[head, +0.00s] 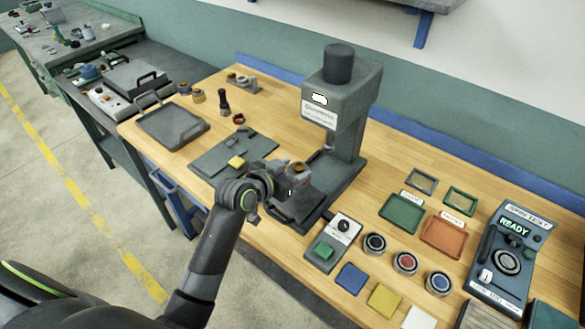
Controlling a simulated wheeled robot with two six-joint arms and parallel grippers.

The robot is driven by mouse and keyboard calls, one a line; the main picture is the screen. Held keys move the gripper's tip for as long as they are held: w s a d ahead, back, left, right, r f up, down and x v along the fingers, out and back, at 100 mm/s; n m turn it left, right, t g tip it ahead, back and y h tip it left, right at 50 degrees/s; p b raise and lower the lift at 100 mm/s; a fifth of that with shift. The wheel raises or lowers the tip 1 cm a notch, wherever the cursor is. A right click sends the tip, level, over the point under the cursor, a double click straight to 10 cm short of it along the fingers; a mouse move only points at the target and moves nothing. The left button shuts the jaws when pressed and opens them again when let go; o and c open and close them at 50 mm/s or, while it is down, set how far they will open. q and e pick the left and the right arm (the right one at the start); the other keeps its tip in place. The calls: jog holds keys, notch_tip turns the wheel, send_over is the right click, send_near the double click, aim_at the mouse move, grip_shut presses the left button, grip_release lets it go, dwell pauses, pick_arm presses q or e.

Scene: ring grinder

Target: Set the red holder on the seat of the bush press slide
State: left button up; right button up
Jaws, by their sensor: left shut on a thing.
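The bush press (345,103) is a grey machine with a dark cylinder on top, standing at the middle of the bench. Its dark slide (291,212) lies low at its front; the seat is hidden behind my arm. My left gripper (293,179) is in front of the press, over the slide area. It is shut on a small round brownish piece, apparently the red holder (298,168), whose top shows above the fingers. The fingers hide its lower part, and I cannot tell whether it touches the slide. My right gripper is not in view.
A grey tray (172,125) is further left. A control box (333,243), round cups, coloured trays and a tester (507,262) stand at the right.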

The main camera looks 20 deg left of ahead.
pick_arm(q)
jog(key=shift+f+b, duration=1.85)
jog(key=shift+f, duration=0.1)
jog(key=shift+f+b, duration=0.85)
jog(key=shift+f, duration=0.45)
jog(key=o, duration=1.6)
jog(key=shift+f, duration=0.15)
notch_tip(320, 180, up, 8)
jog(key=p, duration=0.8)
